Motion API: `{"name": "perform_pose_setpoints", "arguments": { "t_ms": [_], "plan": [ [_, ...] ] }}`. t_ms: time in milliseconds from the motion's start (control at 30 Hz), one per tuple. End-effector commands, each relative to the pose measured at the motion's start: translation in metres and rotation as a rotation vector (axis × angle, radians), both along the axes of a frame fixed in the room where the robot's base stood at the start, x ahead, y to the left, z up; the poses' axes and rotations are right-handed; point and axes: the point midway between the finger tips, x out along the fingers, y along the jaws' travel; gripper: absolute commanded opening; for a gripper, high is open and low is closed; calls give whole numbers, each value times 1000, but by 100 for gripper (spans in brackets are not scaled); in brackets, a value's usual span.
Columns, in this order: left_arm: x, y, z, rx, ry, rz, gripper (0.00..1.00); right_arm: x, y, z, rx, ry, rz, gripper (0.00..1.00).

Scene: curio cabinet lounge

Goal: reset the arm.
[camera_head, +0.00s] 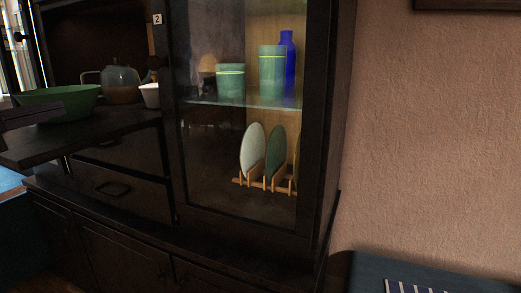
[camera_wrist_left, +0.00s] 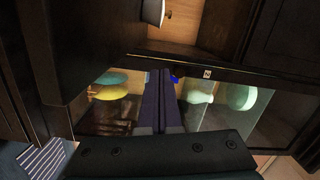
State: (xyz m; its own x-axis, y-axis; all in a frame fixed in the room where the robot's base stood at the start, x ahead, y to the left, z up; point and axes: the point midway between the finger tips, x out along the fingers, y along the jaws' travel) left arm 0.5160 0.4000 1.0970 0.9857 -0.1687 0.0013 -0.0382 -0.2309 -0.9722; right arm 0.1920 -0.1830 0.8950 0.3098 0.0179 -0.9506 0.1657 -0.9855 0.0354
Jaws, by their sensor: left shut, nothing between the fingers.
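My left gripper (camera_head: 58,108) enters at the left edge of the head view, in front of a green bowl (camera_head: 72,96), hiding part of it. In the left wrist view its two dark fingers (camera_wrist_left: 161,76) lie together, shut with nothing between them. I cannot tell from these frames whether the gripper touches the bowl. My right gripper is in neither view.
A dark curio cabinet (camera_head: 172,150) has a glass door, with green canisters (camera_head: 271,75), a blue bottle (camera_head: 287,50) and plates in a wooden rack (camera_head: 265,186) behind it. A jug (camera_head: 121,84) and a white cup (camera_head: 150,95) stand on the open shelf. A blue surface with a striped item (camera_head: 410,287) is at lower right.

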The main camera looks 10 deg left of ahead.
Motion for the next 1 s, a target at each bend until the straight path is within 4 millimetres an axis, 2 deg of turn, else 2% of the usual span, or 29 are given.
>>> {"name": "perform_pose_setpoints", "arguments": {
  "t_ms": [33,167,267,367,433,567,600,667,800,1000],
  "plan": [
    [-1,-14,-2,-47,21,19,0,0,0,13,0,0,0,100],
    [-12,-47,-21,-196,102,114,0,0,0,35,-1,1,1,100],
    [-37,-79,-41,-355,223,228,0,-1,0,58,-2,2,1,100],
    [-82,-112,-61,-528,401,374,0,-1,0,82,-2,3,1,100],
    [-122,-133,-72,-633,543,475,0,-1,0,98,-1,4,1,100],
    [-200,-169,-77,-784,804,639,0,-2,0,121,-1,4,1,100],
    [-223,-179,-75,-819,880,682,0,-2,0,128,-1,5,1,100],
    [-257,-193,-69,-864,988,739,0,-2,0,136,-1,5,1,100],
    [-329,-220,-45,-938,1221,852,0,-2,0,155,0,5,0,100],
    [-327,-217,28,-927,1216,851,0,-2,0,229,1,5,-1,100]
  ]
}}
